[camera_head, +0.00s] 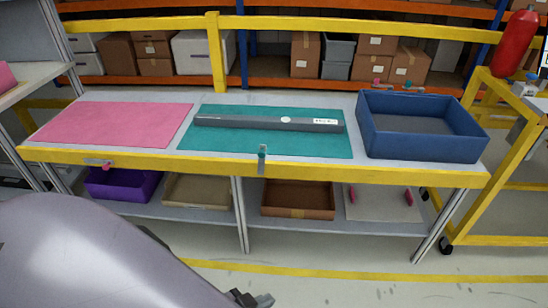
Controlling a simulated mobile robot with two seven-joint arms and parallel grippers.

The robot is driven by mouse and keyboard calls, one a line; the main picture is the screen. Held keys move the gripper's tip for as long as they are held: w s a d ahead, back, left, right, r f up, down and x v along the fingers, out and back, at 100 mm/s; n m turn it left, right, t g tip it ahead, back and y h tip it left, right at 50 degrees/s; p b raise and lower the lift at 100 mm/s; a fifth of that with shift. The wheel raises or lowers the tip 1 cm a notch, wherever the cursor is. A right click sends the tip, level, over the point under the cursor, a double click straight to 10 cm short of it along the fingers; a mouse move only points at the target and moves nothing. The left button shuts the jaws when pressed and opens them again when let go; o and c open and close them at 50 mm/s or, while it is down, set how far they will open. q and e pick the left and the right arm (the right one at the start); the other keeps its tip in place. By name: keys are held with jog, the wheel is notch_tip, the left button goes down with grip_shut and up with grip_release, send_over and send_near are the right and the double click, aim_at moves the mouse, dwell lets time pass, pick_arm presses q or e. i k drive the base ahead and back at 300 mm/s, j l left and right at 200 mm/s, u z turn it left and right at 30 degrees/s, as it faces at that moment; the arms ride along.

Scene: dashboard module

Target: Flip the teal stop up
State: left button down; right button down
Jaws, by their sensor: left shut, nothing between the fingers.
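A small teal stop (262,155) sits on the yellow front rail of the table, at the front edge of the teal mat (222,144). My left gripper (258,299) shows only in part at the bottom edge, shut and empty, well below and apart from the stop. My right gripper is not in view.
A dark grey bar (250,122) lies on the teal mat. A pink mat (110,124) is on the left, a blue bin (425,143) on the right. A pink-red stop (105,164) lies sideways on the front rail. Small stops (408,86) show at the back edge.

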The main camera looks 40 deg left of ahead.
aim_at(263, 148)
jog(key=u, duration=1.1)
jog(key=i+u, duration=0.15)
jog(key=u, duration=0.35)
jog(key=i+u, duration=0.15)
jog(key=u, duration=0.3)
jog(key=i, duration=0.15)
